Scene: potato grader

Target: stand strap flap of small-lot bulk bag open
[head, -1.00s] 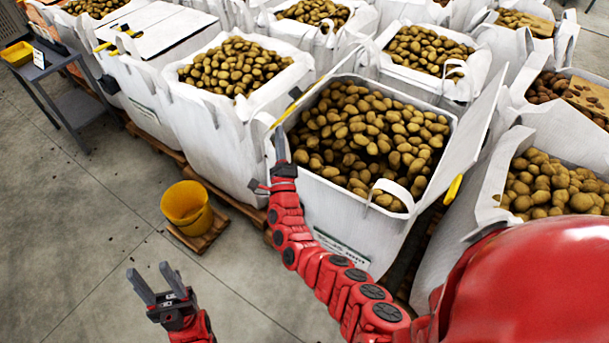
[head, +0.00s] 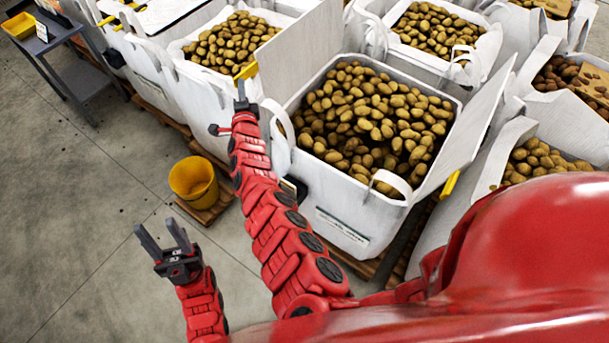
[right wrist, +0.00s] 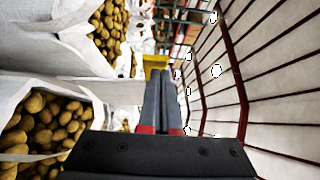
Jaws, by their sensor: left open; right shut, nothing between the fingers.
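The bulk bag (head: 345,205) full of potatoes stands in the middle of the head view. A broad white flap (head: 300,55) rises from its left rim, with a yellow strap tab (head: 246,72) at its near outer corner. My right gripper (head: 241,93) is shut and empty, just below that tab in the picture; whether they touch I cannot tell. In the right wrist view the shut fingers (right wrist: 161,100) point toward a yellow patch (right wrist: 155,62). A second flap (head: 470,120) leans outward on the bag's right side. My left gripper (head: 160,238) is open and empty over the floor.
Other potato-filled bags crowd behind and beside, including one at left (head: 215,95) and one at right (head: 540,155). A yellow bucket (head: 194,182) stands on a small wooden base. A grey cart (head: 85,75) is at far left. The floor at lower left is clear.

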